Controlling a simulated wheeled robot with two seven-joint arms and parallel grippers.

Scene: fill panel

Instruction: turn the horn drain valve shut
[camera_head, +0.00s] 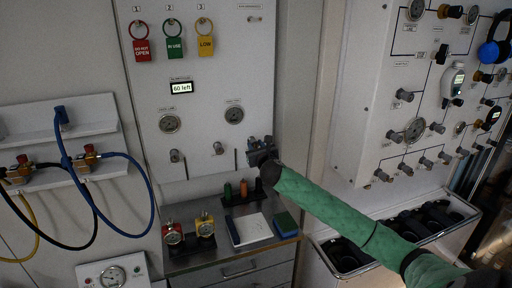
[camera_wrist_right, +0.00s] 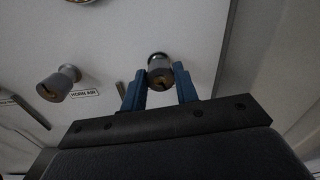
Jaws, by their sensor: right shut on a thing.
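My right gripper (camera_head: 262,150) is at the lower right of the upright panel (camera_head: 240,85), its green-sleeved arm coming in from the right. In the right wrist view, the blue fingers of the gripper (camera_wrist_right: 160,88) are on both sides of a grey round valve knob with a brass-coloured centre (camera_wrist_right: 161,72), shut on it. No label for this knob can be read; I take it as the horn drain valve. In the head view the gripper hides it. A similar knob (camera_wrist_right: 59,82) stands to its left beside a "HORN AIR" label (camera_wrist_right: 85,93). My left gripper is not in view.
Below is a counter with bottles, a notepad (camera_head: 250,229) and gauges. Another panel (camera_head: 345,110) with many knobs stands at the right. Hoses hang at the left.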

